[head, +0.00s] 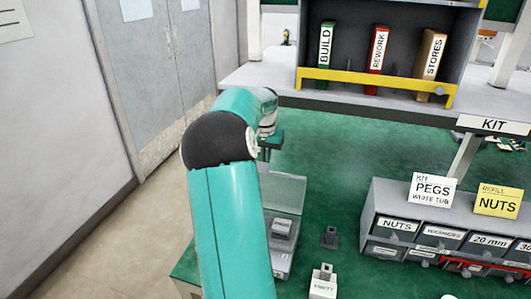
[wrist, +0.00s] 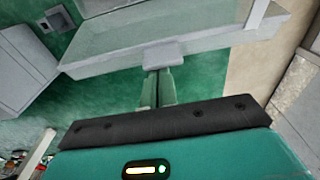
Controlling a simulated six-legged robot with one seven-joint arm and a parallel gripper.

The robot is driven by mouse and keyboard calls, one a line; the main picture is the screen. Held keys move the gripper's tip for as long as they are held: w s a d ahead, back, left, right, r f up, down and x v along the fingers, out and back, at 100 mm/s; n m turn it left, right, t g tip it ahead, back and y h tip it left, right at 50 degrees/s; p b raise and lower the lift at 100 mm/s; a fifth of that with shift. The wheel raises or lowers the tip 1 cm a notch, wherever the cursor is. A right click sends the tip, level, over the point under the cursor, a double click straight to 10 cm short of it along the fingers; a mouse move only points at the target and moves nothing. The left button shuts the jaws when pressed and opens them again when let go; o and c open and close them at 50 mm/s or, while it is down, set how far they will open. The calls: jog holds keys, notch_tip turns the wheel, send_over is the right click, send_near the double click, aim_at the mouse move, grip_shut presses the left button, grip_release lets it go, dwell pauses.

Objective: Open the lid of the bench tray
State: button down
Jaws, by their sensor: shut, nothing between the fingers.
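The bench tray (head: 283,258) is a grey box on the green bench top, partly hidden behind my arm. Its clear lid (head: 285,190) shows as a see-through panel at the tray's far end and looks raised; its exact angle is unclear. In the wrist view the clear lid (wrist: 160,28) has a pale tab (wrist: 163,54) at the middle of a grey edge. My gripper (wrist: 158,72) is shut and empty, its fingertips right by that tab; I cannot tell whether they touch. In the head view my gripper (head: 268,150) is mostly hidden behind my arm, beyond the lid.
A grey drawer rack (head: 370,225) with label cards stands to the right of the tray. A small dark block (head: 329,237) and a white labelled holder (head: 323,283) sit between them. A shelf with binders (head: 376,60) stands behind. The green top behind the tray is clear.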

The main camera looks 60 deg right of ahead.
jog(key=shift+a+r+h, duration=0.2)
jog(key=shift+a+h, duration=0.1)
jog(key=shift+a, duration=0.1)
jog(key=a, duration=0.2)
jog(key=a+h, duration=0.1)
jog(key=a, duration=0.1)
jog(key=s+a+h, duration=0.1)
jog(key=shift+a+r, duration=0.35)
jog(key=shift+a, duration=0.05)
